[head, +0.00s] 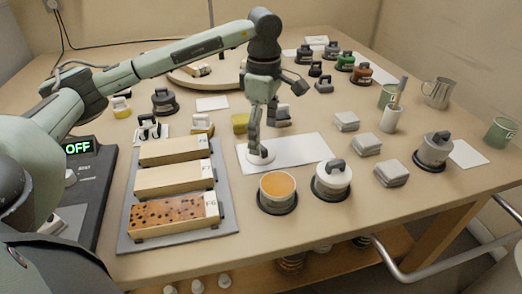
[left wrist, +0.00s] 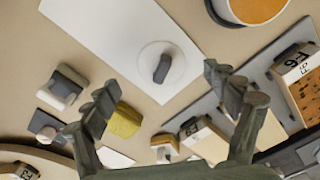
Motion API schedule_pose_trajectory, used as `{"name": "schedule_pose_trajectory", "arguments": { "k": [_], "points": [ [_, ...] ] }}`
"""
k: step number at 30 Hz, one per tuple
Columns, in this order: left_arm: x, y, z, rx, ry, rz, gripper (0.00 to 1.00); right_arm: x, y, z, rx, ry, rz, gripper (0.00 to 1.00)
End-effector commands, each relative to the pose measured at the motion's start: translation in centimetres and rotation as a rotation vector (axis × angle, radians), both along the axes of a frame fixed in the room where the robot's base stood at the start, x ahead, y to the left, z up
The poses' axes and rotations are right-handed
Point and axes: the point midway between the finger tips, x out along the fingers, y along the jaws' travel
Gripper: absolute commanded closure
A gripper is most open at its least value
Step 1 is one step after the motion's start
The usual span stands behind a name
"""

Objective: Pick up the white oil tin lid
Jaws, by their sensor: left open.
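The white lid (head: 264,158) is a round disc lying on a white sheet (head: 300,150) near the middle of the bench. In the left wrist view the lid (left wrist: 151,82) shows a dark upright handle (left wrist: 162,68) at its centre. My left gripper (head: 256,143) points down just over the lid and hides part of it. In the left wrist view my left gripper (left wrist: 165,92) is open, with nothing between its fingers and the lid ahead of them. An open tin of orange oil (head: 278,187) stands in front of the sheet. My right gripper is out of view.
A lidded white tin (head: 331,180) stands right of the oil tin. A grey tray (head: 180,235) with wooden blocks lies at left. A yellow sponge (head: 240,123) and a dark-handled block sit behind the sheet. Pale blocks (head: 391,173) lie at right. The sheet's right part is clear.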

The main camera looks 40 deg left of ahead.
Motion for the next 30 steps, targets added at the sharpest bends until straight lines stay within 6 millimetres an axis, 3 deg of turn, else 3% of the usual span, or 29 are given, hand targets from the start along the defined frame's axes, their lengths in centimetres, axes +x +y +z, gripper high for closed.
{"name": "schedule_pose_trajectory", "arguments": {
  "k": [6, 15, 30],
  "points": [
    [-0.4, 0.3, -3.1, 0.001, 0.003, 0.0, 0.14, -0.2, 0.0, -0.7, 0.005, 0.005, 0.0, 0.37],
    [-0.3, 0.3, -3.6, 0.0, 0.0, 0.0, 0.14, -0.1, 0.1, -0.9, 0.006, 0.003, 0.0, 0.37],
    [-0.4, 0.3, -3.6, 0.001, 0.001, 0.0, 0.76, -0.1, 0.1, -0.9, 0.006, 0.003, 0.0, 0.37]
  ]
}}
